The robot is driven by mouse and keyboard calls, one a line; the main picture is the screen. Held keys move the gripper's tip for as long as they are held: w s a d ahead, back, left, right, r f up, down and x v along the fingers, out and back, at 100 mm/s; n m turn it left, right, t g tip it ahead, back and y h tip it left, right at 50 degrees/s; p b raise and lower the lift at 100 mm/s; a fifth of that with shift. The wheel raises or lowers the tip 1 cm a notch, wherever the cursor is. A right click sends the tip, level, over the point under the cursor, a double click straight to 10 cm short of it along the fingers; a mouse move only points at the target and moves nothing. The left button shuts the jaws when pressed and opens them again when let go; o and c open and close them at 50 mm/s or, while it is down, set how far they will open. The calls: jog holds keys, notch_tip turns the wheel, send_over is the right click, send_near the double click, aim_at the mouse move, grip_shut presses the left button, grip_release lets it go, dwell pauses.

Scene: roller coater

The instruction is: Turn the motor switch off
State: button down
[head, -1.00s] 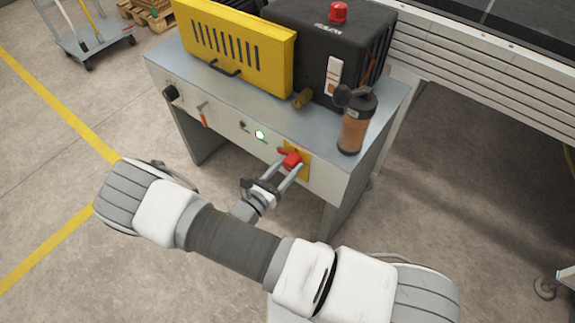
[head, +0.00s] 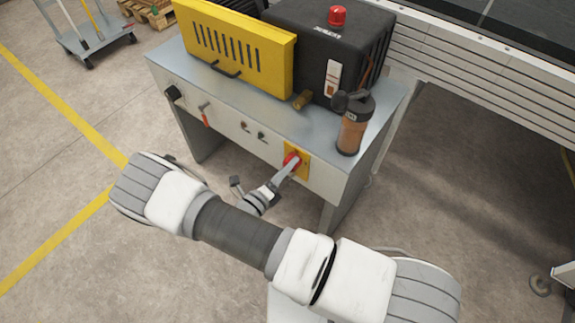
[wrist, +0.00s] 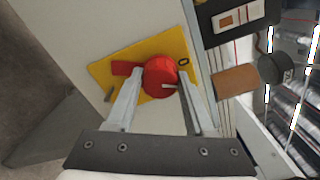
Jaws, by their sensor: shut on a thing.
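The motor switch is a red rotary knob (head: 290,160) on a yellow plate (head: 304,164), at the right of the cabinet's front panel. In the wrist view the red knob (wrist: 160,75) sits between my fingertips, with a red handle end sticking out to the left. A "0" mark shows on the yellow plate (wrist: 106,76) at upper right of the knob. My gripper (wrist: 160,83) is shut on the knob, one finger on each side; it also shows in the head view (head: 288,170), turned. The small indicator (head: 261,136) left of the switch is dark.
A small red-handled lever (head: 205,118) is further left. Floor in front is clear.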

jog(key=n, duration=0.5)
jog(key=shift+n, duration=0.3)
dwell(0.4)
jog(key=shift+c, duration=1.3)
grip_release()
jog(key=p+v, duration=0.1)
jog(key=v, duration=1.6)
jog(key=shift+s, duration=0.25)
jog(key=shift+a, duration=0.2)
